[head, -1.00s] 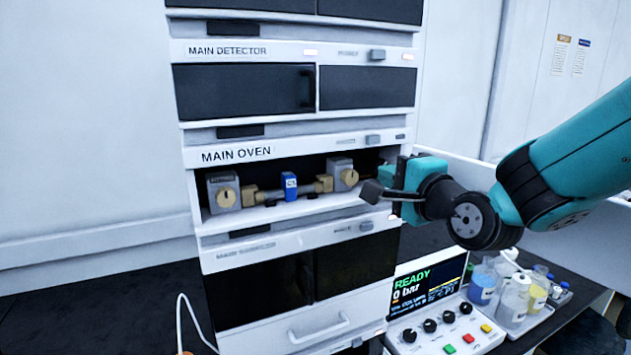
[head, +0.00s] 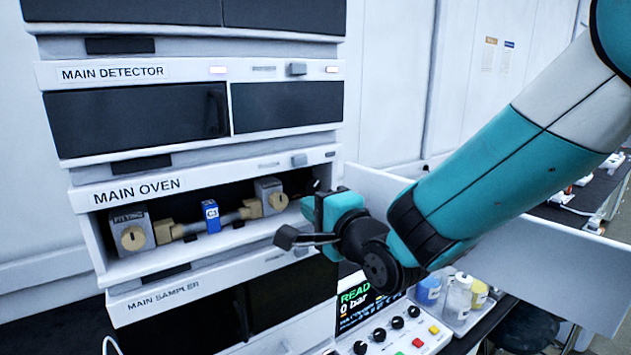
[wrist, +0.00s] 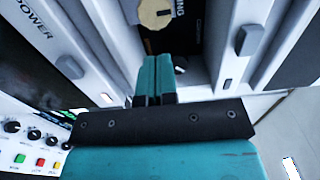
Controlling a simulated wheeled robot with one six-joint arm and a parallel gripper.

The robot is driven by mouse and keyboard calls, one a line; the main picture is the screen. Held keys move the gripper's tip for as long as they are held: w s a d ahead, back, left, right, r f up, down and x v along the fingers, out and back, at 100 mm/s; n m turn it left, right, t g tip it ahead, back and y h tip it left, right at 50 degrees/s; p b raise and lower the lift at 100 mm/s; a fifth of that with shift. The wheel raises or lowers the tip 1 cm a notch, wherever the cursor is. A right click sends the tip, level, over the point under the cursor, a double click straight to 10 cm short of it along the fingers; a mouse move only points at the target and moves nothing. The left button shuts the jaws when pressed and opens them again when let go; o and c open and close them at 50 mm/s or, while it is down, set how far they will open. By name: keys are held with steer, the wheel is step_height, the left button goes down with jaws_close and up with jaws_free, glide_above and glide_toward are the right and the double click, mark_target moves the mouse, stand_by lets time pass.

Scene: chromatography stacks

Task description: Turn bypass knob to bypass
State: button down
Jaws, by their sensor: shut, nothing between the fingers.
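The MAIN OVEN bay (head: 185,262) is open in the head view. Inside are a left valve block with a tan knob (head: 134,238) and a right block with a tan knob (head: 278,200). A tan knob (wrist: 155,14) also shows at the top of the wrist view, ahead of the fingertips. My gripper (head: 308,206) is at the bay's right end, beside the right block. Its teal fingers (wrist: 152,62) are shut together and empty, apart from the tan knob.
A blue column piece (head: 211,216) sits between the blocks. MAIN DETECTOR (head: 135,120) is above the oven and MAIN SAMPLER (head: 165,295) below. A control panel (head: 400,340) and bottles (head: 458,296) stand lower right. A pale panel (head: 560,270) rises behind my arm.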

mark_target(308, 185)
steer(key=x, duration=0.1)
steer(key=b+x, duration=0.1)
steer(key=shift+w+a+r, duration=0.25)
steer(key=shift+w, duration=0.05)
